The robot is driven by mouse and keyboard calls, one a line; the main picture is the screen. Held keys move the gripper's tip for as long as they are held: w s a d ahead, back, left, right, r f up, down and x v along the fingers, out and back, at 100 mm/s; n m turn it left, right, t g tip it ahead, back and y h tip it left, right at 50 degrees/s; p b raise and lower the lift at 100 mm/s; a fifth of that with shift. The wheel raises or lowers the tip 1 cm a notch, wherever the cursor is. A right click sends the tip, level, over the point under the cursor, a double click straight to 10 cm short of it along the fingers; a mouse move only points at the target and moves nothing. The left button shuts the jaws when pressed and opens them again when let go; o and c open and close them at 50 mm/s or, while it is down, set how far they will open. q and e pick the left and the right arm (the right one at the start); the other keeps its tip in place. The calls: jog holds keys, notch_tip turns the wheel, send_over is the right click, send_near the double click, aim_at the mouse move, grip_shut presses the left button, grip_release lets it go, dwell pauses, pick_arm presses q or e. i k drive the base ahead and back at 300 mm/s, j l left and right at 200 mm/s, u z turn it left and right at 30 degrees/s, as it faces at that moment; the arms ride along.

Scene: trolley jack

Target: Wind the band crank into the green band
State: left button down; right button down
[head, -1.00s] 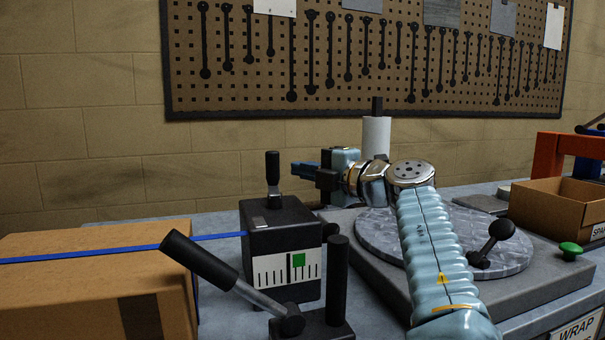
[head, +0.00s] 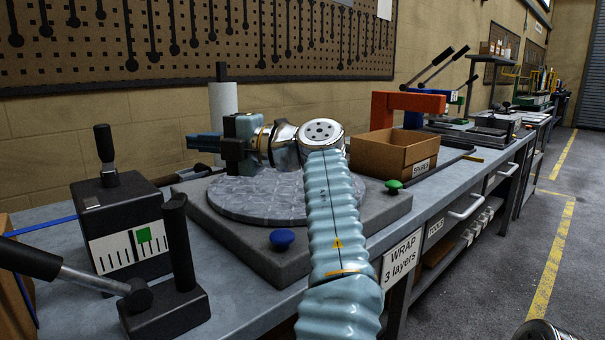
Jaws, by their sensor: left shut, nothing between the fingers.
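The black box (head: 120,222) at the left has a white scale with a green band (head: 144,235). A dark pointer mark on the scale stands left of the green band. An upright black handle (head: 104,146) rises from the box top. A lever with a silver shaft (head: 90,278) and black grip stands on a black base in front. I cannot tell which handle is the band crank. My left gripper (head: 203,142) is shut and empty, pointing left above the far edge of the grey turntable (head: 260,204), clear of the box and handles. My right gripper is not in view.
A blue knob (head: 282,239) and a green knob (head: 394,186) sit on the turntable's base. An open cardboard box (head: 385,158) and an orange frame (head: 408,100) stand right. A white roll (head: 223,98) stands behind. Blue strap (head: 42,226) runs left from the black box.

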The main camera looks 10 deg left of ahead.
aim_at(108, 175)
jog(key=k+l, duration=0.3)
jog(key=k, duration=0.15)
jog(key=k+l, duration=0.3)
jog(key=k, duration=0.15)
jog(key=k+l, duration=0.3)
jog(key=k, duration=0.15)
